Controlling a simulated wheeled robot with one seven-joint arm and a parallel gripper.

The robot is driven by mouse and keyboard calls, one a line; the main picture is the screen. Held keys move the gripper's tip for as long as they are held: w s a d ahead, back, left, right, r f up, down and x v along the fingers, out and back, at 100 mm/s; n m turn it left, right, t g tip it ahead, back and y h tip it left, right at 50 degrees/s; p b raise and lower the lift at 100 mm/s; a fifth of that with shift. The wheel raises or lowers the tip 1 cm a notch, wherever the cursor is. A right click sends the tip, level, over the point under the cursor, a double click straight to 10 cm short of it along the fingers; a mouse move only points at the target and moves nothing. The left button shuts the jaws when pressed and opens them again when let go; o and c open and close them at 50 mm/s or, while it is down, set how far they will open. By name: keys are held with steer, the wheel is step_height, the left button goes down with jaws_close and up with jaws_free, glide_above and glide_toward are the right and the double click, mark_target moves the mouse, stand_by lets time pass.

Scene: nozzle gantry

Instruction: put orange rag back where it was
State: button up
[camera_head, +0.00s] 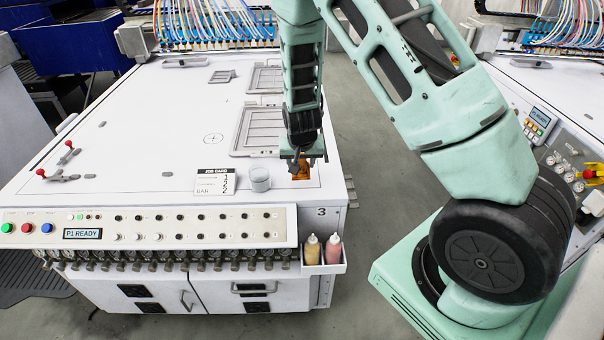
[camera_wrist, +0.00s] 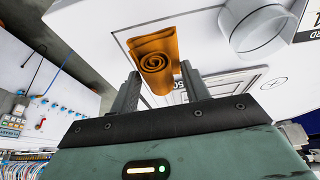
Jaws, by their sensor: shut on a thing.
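The orange rag (camera_wrist: 152,58) is a rolled cloth whose spiral end shows in the wrist view, between the two fingers of my gripper (camera_wrist: 160,88). In the head view the rag (camera_head: 299,171) shows as a small orange patch under my gripper (camera_head: 303,160), near the front right corner of the white machine top (camera_head: 140,130). My gripper is shut on the rag. The head view does not show clearly whether the rag touches the surface. My fingers hide part of it.
Two bottles (camera_head: 322,249) sit in a holder on the front. Red-handled clamps (camera_head: 62,165) are at the left; the middle top is clear.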

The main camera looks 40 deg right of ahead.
mark_target(301, 173)
steer(key=shift+f+p, duration=0.4)
steer(key=shift+f, duration=1.8)
steer(key=shift+f, duration=0.2)
steer(key=o, duration=0.9)
steer(key=shift+o, duration=0.2)
steer(key=shift+r, duration=0.1)
